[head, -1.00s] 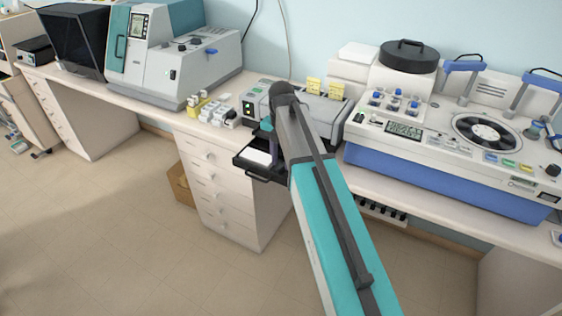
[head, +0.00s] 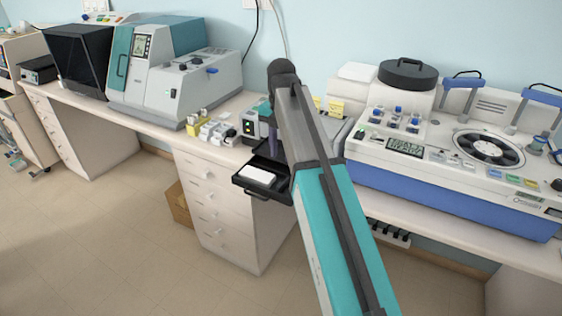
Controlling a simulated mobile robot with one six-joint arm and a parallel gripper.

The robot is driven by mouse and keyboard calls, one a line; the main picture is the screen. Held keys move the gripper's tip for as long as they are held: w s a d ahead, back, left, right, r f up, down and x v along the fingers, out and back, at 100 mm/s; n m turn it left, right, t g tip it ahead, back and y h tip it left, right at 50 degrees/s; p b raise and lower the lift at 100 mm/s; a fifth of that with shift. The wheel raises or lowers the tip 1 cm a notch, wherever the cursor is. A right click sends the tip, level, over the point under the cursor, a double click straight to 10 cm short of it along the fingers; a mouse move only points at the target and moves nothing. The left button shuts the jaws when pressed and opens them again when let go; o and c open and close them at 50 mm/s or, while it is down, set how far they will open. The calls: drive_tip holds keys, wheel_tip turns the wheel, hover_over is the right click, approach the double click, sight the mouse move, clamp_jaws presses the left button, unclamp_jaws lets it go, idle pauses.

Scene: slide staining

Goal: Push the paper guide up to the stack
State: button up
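A black pulled-out tray (head: 248,188) with a white paper stack (head: 258,173) juts from the front of a small grey printer-like device (head: 256,127) on the bench. The paper guide cannot be made out at this size; the tray's right and rear parts are partly covered by my arm. My arm rises across the middle of the picture to its elbow above the device. A dark purplish part of it shows just behind the tray. My gripper's fingers are hidden behind the arm.
Small white and yellow boxes (head: 216,130) stand left of the device. A large white and blue staining machine (head: 450,195) stands close on the right, and a grey and teal machine (head: 165,75) on the left. White drawers (head: 208,200) are below the tray.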

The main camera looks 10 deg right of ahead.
drive_tip(key=shift+r, duration=1.1)
